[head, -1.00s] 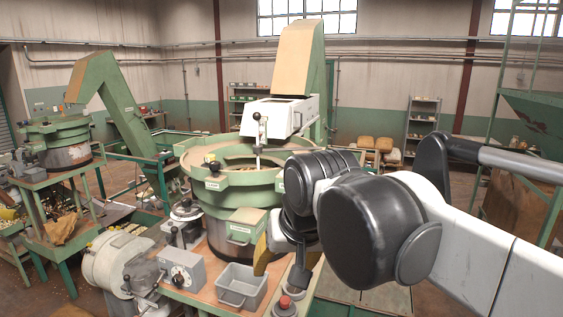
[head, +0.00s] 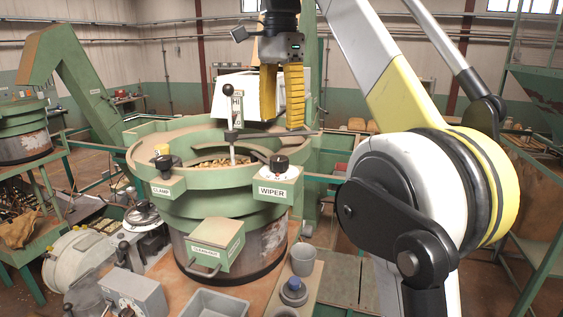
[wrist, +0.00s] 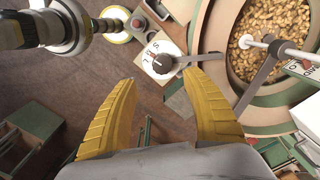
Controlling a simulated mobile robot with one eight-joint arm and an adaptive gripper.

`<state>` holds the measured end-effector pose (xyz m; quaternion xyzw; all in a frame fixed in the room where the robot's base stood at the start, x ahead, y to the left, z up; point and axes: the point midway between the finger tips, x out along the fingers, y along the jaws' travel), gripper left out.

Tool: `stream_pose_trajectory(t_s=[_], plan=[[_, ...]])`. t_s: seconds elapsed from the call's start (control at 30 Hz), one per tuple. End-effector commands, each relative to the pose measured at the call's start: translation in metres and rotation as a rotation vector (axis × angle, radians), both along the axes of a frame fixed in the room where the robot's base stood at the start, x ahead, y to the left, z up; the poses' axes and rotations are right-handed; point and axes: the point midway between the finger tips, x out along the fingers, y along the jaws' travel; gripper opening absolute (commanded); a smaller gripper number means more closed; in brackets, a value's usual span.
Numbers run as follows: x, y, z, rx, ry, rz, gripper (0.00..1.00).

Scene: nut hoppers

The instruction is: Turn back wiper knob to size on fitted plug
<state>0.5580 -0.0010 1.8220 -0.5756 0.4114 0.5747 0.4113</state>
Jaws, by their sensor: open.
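The wiper knob (head: 282,162) is a small dark knob on a white dial face, on the box labelled WIPER at the bowl's right front rim. In the wrist view the knob (wrist: 160,63) has printed marks around it. My gripper (head: 281,122) is open and empty, its yellow fingers pointing down above the knob, apart from it. In the wrist view my gripper (wrist: 159,77) has its fingertips either side of and just short of the knob. A small yellow piece (head: 161,150) sits by the CLAMP knob; I cannot tell if it is the fitted plug.
The green bowl (head: 165,178) holds many nuts. A dark wiper arm (wrist: 262,80) and an upright rod with a black ball (head: 228,90) stand close to my gripper.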

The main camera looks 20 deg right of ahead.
Motion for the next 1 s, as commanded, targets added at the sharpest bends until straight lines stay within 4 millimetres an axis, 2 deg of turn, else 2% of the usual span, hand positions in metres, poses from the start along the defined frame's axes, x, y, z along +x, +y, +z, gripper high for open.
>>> stream_pose_trajectory(t_s=[0.03,0.2,0.4,0.6,0.87,0.9,0.97,1.0], plan=[[0.000,0.000,-0.012,0.000,-0.001,0.000,0.56],[0.000,0.000,-0.044,-0.001,-0.001,0.001,0.56],[0.000,0.000,-0.075,0.000,-0.002,0.002,0.56],[0.000,0.000,-0.091,0.000,-0.002,0.002,0.56],[0.000,0.000,-0.093,0.000,-0.002,0.002,0.56],[0.000,0.000,-0.093,0.000,-0.002,0.003,0.55],[0.000,0.000,-0.093,0.000,-0.002,0.003,0.36],[0.000,0.000,-0.093,0.000,-0.002,0.003,0.24]])
